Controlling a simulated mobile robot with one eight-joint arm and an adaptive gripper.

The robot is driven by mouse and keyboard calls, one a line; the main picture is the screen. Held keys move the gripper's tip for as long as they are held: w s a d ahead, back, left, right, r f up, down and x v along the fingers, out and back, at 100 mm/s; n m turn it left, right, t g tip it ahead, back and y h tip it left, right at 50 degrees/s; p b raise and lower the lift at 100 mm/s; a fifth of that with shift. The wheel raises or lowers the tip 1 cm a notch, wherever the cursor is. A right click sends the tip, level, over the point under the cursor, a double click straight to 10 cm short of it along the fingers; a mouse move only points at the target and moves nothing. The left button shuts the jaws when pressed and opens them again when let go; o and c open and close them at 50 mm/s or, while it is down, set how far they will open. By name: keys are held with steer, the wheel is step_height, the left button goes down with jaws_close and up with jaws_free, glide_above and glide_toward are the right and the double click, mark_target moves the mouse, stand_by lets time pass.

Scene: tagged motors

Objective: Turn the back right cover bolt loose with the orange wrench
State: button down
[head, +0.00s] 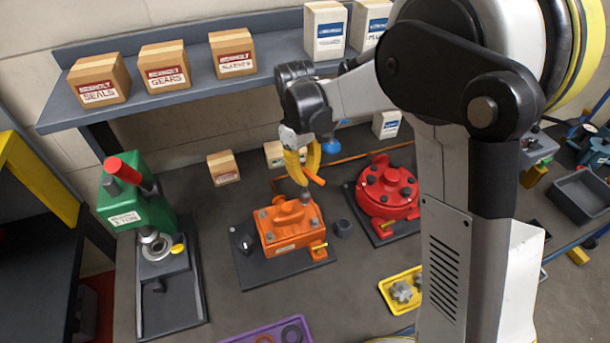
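The orange motor housing (283,235) stands on a dark base plate (262,271) in the middle of the bench. Bolts show on its cover. My gripper (299,172), with yellow fingers, is above the cover's back right corner and appears closed around the orange wrench (315,179). Only part of the orange handle shows, sticking out to the right below the fingers. The wrench's lower end is at or just above the back right cover bolt (305,197). The bolt is partly hidden, and I cannot tell whether the wrench is seated on it.
A red round housing (388,190) stands close on the right, and a green press (136,196) on the left. A yellow tray (386,291) and a purple tray (247,337) lie in front. Small boxes (223,167) sit behind, under a shelf (190,92).

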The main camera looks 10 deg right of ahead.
steer(key=shift+f+b, duration=0.45)
steer(key=shift+f, duration=0.3)
